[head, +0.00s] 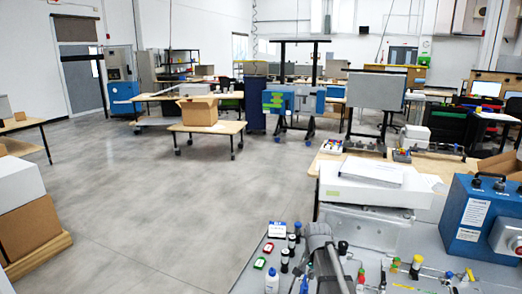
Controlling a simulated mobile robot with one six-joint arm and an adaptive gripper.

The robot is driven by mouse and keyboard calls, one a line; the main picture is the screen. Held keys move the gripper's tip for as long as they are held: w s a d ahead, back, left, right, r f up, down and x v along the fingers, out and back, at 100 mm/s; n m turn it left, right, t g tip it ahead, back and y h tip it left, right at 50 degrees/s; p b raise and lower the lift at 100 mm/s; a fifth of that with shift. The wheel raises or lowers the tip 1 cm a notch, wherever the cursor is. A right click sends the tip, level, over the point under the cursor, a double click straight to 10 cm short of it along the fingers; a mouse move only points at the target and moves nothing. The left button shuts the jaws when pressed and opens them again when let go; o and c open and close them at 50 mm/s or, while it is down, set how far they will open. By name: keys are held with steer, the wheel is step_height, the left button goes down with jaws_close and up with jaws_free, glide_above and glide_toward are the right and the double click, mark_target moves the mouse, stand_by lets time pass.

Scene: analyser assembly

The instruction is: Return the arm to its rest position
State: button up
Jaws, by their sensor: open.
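A grey arm link of mine (326,258) shows at the bottom of the head view, over the near grey worktop (243,276). It runs out of the picture at the lower edge. My gripper cannot be made out in this view, so its jaws and anything between them are hidden from me.
Small bottles (272,280) and several coloured parts stand close around the arm link. A white boxy unit (372,190) stands behind it, and a blue device (482,215) at the right. Cardboard boxes (30,230) are at the left. Open floor (150,210) lies between.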

steer(key=s+f+n+b, duration=0.3)
steer(key=s+n, duration=0.5)
steer(key=s, duration=0.7)
steer(key=shift+s+a+f+n, duration=0.15)
steer(key=shift+s+f+n, duration=0.05)
steer(key=shift+f+n, duration=0.1)
